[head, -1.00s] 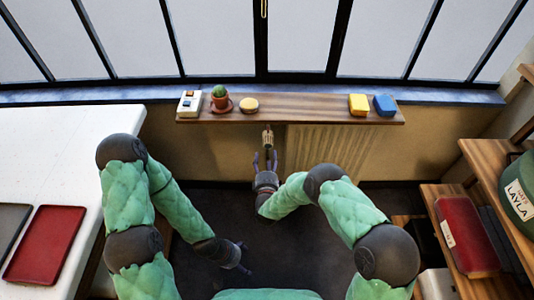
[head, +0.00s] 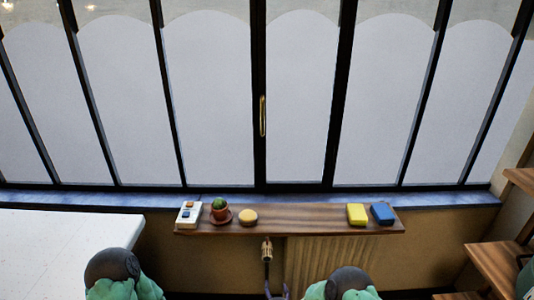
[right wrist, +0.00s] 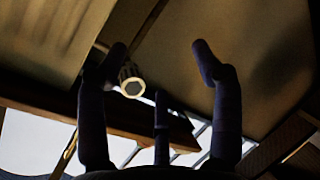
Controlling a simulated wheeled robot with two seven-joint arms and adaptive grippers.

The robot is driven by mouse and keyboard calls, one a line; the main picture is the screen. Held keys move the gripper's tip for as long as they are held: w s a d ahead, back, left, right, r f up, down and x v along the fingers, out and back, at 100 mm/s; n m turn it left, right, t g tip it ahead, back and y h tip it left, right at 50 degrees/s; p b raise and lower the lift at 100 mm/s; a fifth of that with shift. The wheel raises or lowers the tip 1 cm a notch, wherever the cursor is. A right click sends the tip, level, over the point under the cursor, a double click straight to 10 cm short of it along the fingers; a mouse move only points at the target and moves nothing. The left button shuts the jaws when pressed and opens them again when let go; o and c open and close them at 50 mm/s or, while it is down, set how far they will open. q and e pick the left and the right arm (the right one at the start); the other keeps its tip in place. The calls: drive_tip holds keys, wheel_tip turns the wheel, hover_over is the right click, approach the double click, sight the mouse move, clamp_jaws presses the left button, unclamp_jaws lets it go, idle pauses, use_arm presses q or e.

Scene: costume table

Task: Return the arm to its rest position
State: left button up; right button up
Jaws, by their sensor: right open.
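My right gripper (head: 277,291) shows only by its fingertips at the bottom edge of the head view, below the wooden shelf. In the right wrist view my right gripper (right wrist: 160,60) is open, its dark fingers spread with nothing held between them. A pale ribbed radiator valve knob (right wrist: 132,88) shows beyond the fingers, close to the left one in the picture; I cannot tell whether they touch. The knob also shows in the head view (head: 267,250), under the shelf. My left gripper is out of view; only part of my left arm shows at the bottom left.
The wooden shelf (head: 310,219) holds a switch box (head: 187,214), a potted cactus (head: 220,210), a round yellow-brown item (head: 248,217), a yellow block (head: 357,214) and a blue block (head: 382,213). A radiator (head: 325,263) is below. A white table (head: 60,245) stands left, wooden shelving (head: 500,262) right.

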drive_tip(key=s+d+f+m+g+y+p, duration=0.1)
drive_tip(key=s+m+g, duration=0.3)
drive_tip(key=s, duration=0.6)
drive_tip(key=s+d+f+m+g+y+p, duration=0.1)
drive_tip(key=s+d+m+g, duration=0.2)
drive_tip(key=s+m+g, duration=0.2)
drive_tip(key=s+d+f+m+g+p, duration=0.1)
drive_tip(key=s+d+m+g, duration=0.2)
drive_tip(key=s+m, duration=0.5)
drive_tip(key=s+g, duration=0.1)
drive_tip(key=s, duration=0.7)
drive_tip(key=shift+s+m+y, duration=0.2)
drive_tip(key=shift+m+y, duration=0.2)
